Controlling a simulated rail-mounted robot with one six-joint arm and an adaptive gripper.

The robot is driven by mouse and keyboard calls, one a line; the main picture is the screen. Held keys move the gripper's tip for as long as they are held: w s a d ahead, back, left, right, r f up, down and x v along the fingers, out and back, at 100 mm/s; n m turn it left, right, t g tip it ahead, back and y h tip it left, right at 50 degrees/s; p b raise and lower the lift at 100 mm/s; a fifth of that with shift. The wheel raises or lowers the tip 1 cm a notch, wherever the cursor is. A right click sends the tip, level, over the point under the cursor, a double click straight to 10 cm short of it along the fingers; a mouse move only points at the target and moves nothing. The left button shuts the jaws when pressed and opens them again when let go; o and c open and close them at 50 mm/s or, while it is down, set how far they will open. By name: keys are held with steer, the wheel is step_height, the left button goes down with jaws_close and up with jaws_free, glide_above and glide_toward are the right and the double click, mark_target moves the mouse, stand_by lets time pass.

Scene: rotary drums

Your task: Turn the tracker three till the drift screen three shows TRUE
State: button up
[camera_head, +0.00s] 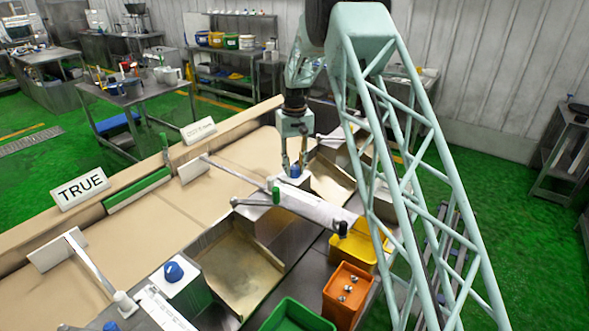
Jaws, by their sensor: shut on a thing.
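A blue knob (295,172) sits on a white-topped block beside the conveyor. My gripper (294,168) points straight down over it, its fingers shut around it. Another blue knob (173,271) stands on a similar block at lower left, and part of a third blue knob (110,326) shows at the bottom edge. A white screen (82,187) on the far rail reads TRUE. A second screen (198,131) further right along the rail is angled, and its text is too small to read. No number marks which knob or screen is three.
A white bar with a green knob (276,194) lies close to my gripper. Metal chutes (238,268) and an orange bin (347,293), a yellow bin (355,248) and a green bin (296,316) stand in front. My lattice arm link covers the right side.

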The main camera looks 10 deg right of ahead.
mark_target(295, 167)
steer(key=shift+m, duration=0.6)
steer(key=o, duration=0.9)
steer(key=shift+r, duration=0.2)
step_height(295, 167, up, 12)
steer(key=shift+f, duration=0.15)
stand_by(0.7)
